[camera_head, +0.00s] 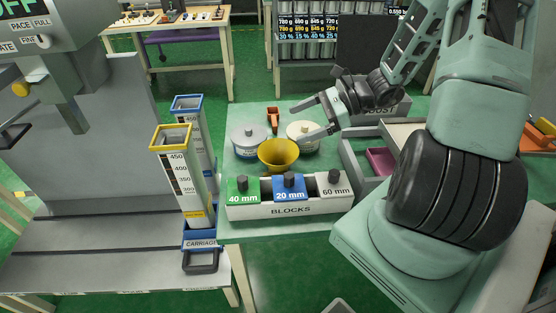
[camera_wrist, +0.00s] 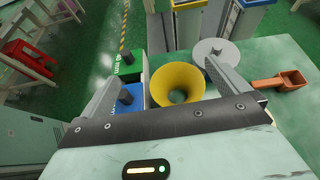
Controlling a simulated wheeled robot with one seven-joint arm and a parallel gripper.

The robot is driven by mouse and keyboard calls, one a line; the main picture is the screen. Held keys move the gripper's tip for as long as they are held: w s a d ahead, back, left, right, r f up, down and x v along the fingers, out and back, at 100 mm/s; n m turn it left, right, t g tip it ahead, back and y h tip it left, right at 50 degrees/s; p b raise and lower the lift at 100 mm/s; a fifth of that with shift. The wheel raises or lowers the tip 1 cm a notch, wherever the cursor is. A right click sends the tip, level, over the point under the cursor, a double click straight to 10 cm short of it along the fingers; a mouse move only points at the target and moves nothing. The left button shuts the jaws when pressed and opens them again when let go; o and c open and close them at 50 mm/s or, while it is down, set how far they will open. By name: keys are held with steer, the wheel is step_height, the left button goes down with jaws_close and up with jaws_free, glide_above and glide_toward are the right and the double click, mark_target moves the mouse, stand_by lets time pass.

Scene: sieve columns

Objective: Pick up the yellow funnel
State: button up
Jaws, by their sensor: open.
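The yellow funnel (camera_head: 278,154) stands wide end up on the green table, behind the block box and in front of two round containers. In the wrist view the funnel (camera_wrist: 178,84) shows between my two fingers, beyond them. My gripper (camera_head: 312,116) is open and empty, above and behind the funnel to its right in the head view. In the wrist view my gripper (camera_wrist: 156,75) has its fingers spread wide on either side of the funnel, not visibly touching it. The funnel's lower part is hidden in the head view.
A white box (camera_head: 290,209) labelled BLOCKS holds green, blue and white blocks in front of the funnel. Round containers (camera_head: 249,140) and (camera_head: 303,137) stand close behind it. An orange scoop (camera_head: 272,118) lies farther back. A tall yellow-rimmed column (camera_head: 182,180) stands left.

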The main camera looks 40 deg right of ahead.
steer(key=d+m, duration=0.1)
steer(key=d, duration=0.1)
steer(key=t, duration=0.1)
glide_toward(283, 150)
steer(key=a+r, duration=0.2)
steer(key=a, duration=0.3)
steer(key=shift+m+h, duration=0.3)
steer(key=shift+s+p+x, duration=0.15)
steer(key=shift+p+x, duration=0.2)
steer(key=shift+x, duration=1.15)
steer(key=shift+s+p+x, duration=0.15)
steer(key=shift+p+x, duration=0.2)
steer(key=shift+x, duration=1.15)
steer(key=shift+a+f, duration=0.1)
steer(key=shift+a, duration=0.05)
steer(key=c, duration=0.6)
